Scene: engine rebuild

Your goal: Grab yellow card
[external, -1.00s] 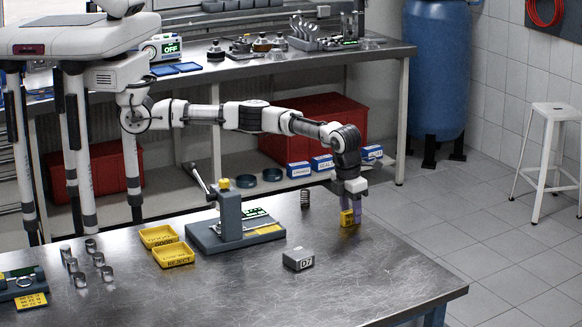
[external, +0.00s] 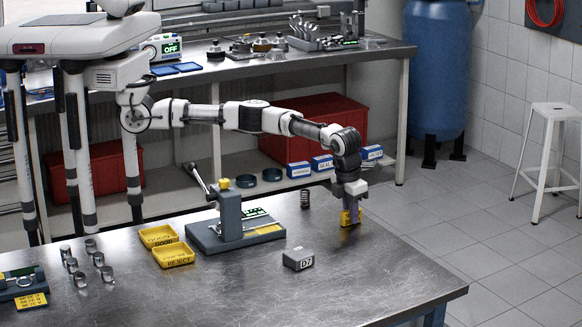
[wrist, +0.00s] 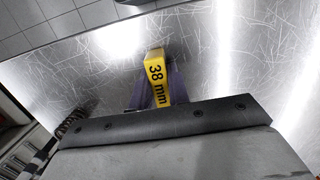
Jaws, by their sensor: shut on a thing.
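The yellow card (external: 346,218) is at the far right part of the metal table, between the fingers of my gripper (external: 351,214). In the wrist view the yellow card (wrist: 156,78) reads "38 mm" and stands out between the two purple-grey fingers of my gripper (wrist: 152,92). The fingers are shut on it, one on each side. My gripper points down at the table top. The card's lower edge is at or very near the table; I cannot tell whether it touches.
A coil spring (external: 305,197) stands left of my gripper. A grey block marked D7 (external: 298,258) sits nearer the front. A grey press-like fixture (external: 232,215) and yellow GOOD (external: 158,236) and REJECT (external: 173,254) trays are further left. The table's front right is clear.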

